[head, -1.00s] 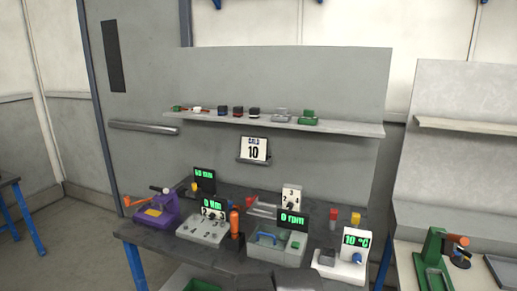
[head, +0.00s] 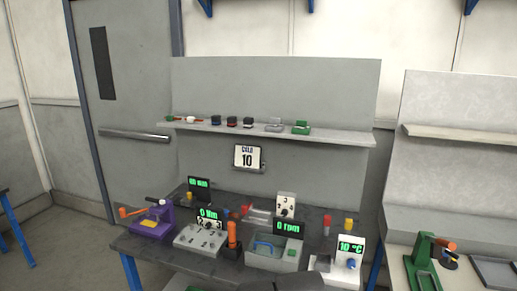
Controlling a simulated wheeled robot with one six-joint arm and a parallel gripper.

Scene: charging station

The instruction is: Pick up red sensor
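Two small red-topped pieces stand on the grey workbench (head: 150,250): a red piece (head: 245,210) left of the middle and another red piece (head: 327,222) further right. On the wall shelf (head: 340,137), one small dark block with a red band (head: 232,122) sits between two similar dark blocks. I cannot tell at this size which of these is the red sensor. Grey parts of my arm show at the bottom edge. My gripper itself cannot be made out, and nothing is seen held.
A purple device (head: 153,224), grey control boxes with green displays, an orange-topped tool (head: 232,236) and a white temperature unit (head: 346,263) crowd the bench. A green device (head: 420,262) stands on another bench at right. Floor shows at left.

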